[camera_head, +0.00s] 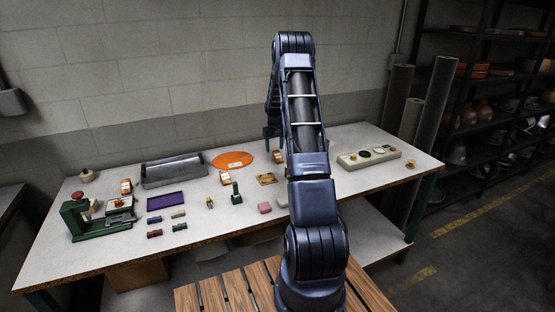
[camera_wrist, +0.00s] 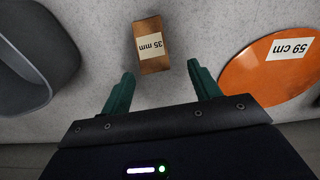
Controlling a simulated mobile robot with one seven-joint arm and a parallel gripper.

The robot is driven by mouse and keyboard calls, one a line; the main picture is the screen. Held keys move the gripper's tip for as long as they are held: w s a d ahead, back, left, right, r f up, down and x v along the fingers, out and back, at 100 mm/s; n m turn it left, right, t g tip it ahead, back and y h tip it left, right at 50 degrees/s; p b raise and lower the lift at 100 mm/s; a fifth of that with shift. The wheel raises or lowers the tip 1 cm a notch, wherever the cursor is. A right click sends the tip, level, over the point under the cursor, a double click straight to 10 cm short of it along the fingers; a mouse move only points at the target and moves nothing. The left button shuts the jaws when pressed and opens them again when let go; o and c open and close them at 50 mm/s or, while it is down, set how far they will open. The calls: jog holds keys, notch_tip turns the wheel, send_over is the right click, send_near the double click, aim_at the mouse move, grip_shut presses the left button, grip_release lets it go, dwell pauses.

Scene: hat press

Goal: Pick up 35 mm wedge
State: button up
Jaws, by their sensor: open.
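The 35 mm wedge (camera_wrist: 152,61) is a small wooden block with a white label reading "35 mm". In the wrist view it lies on the table just beyond my fingertips, roughly centred between them and slightly to the left. My gripper (camera_wrist: 159,80) has two green fingers, spread apart with nothing between them. In the head view my gripper (camera_head: 272,133) is at the back of the table, partly hidden by my arm. A small wooden block (camera_head: 279,156) shows beside it there; its label is too small to read.
An orange disc (camera_wrist: 262,80) labelled "59 cm" lies right of the wedge in the wrist view. A grey curved trough (camera_wrist: 30,62) is at the left. In the head view, a control panel (camera_head: 350,161) stands right of my arm; several small items lie at the left.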

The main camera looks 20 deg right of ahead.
aim_at(276, 153)
jog(key=f, duration=0.5)
jog(key=shift+d, duration=0.4)
jog(key=c, duration=1.1)
